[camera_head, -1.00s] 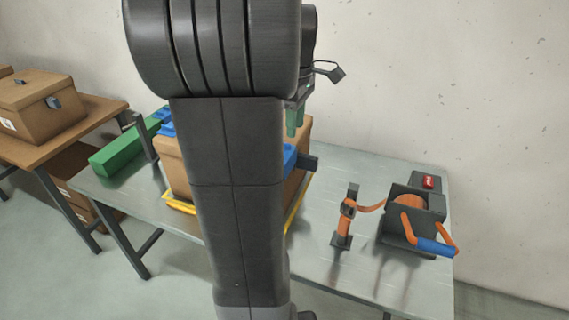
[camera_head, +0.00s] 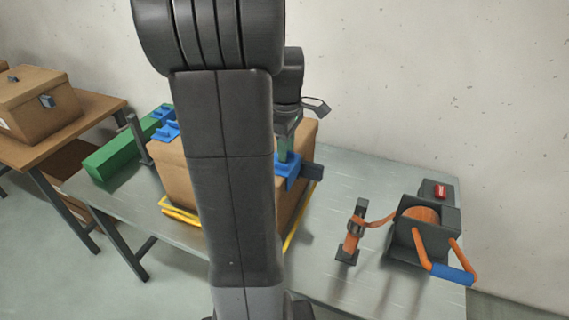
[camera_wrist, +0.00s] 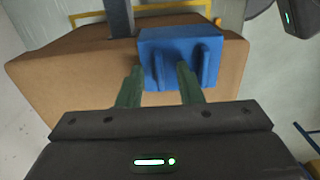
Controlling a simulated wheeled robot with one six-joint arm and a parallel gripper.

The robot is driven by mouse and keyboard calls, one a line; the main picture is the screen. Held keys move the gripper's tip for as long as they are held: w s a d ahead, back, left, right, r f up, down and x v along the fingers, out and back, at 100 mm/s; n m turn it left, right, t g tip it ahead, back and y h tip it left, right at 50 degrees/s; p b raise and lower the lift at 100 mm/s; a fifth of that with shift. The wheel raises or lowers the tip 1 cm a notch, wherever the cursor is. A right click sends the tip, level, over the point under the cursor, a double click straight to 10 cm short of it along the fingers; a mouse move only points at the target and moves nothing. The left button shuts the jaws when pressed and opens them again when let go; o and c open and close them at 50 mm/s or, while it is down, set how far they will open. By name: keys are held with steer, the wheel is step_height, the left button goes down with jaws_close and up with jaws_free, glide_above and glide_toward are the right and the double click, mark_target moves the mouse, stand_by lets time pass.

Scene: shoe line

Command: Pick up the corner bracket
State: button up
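The blue corner bracket (camera_head: 292,182) sits at the top edge of a large cardboard box, partly hidden by my arm in the head view. In the wrist view the bracket (camera_wrist: 180,50) shows a raised rib on its face. My gripper (camera_wrist: 160,68) has its two green fingers apart with nothing clearly held between them. The left fingertip is by the bracket's left edge and the right fingertip overlaps its face; I cannot tell whether they touch it. The gripper also shows in the head view (camera_head: 286,146), just above the bracket.
The cardboard box (camera_head: 172,178) stands in a yellow frame (camera_head: 180,215) on the metal table. A strap dispenser (camera_head: 425,232) stands at right.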

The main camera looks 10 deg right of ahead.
jaws_close()
